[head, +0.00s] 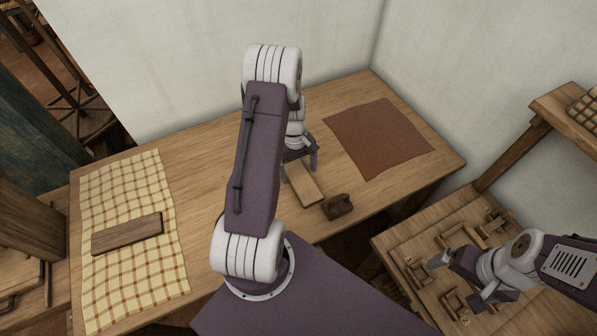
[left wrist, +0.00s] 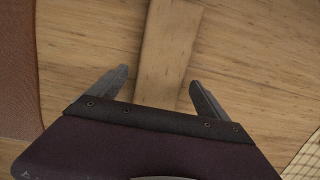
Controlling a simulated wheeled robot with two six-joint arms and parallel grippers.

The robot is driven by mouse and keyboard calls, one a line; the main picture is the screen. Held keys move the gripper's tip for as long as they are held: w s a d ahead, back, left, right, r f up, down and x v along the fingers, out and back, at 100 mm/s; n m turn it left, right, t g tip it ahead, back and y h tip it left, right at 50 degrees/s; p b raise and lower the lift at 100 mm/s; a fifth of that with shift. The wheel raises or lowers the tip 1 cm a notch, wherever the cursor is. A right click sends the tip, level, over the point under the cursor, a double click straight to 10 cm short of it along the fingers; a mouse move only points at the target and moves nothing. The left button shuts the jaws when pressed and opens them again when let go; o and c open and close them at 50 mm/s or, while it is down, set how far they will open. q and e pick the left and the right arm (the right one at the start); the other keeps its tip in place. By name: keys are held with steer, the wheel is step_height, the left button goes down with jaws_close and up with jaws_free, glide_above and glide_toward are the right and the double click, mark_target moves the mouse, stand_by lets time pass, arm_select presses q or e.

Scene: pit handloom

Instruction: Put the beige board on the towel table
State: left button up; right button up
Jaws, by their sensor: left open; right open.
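The beige board (head: 306,186) is a flat, narrow light-wood piece lying on the wooden table (head: 215,170). In the left wrist view the board (left wrist: 168,50) runs between the fingers. My left gripper (head: 299,172) is open over the far end of the board, with a finger toward each side; it also shows in the left wrist view (left wrist: 158,82). I cannot tell its height above the table. A yellow checked towel (head: 130,275) covers the table's left end. My right gripper (head: 457,279) is open and empty, over a lower surface at the right.
A dark brown board (head: 127,234) lies on the towel. A small dark wooden block (head: 338,206) sits close to the beige board's near end. A reddish-brown mat (head: 378,138) lies at the right. The lower stand (head: 397,240) at the right holds several small wooden pieces.

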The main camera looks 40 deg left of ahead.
mark_target(296, 171)
arm_select(q)
step_height(296, 171, up, 11)
steer(key=a, duration=0.2)
steer(key=s+d+r+m+t, duration=0.1)
steer(key=s+d+m, duration=0.3)
steer(key=d+m, duration=0.2)
steer(key=s+d+r+m+t+y, duration=0.1)
steer(key=s+d+m, duration=0.4)
steer(key=d, duration=0.5)
steer(key=shift+s+d+r+m, duration=0.2)
steer(key=shift+s+r+m, duration=0.1)
steer(key=shift+m, duration=0.4)
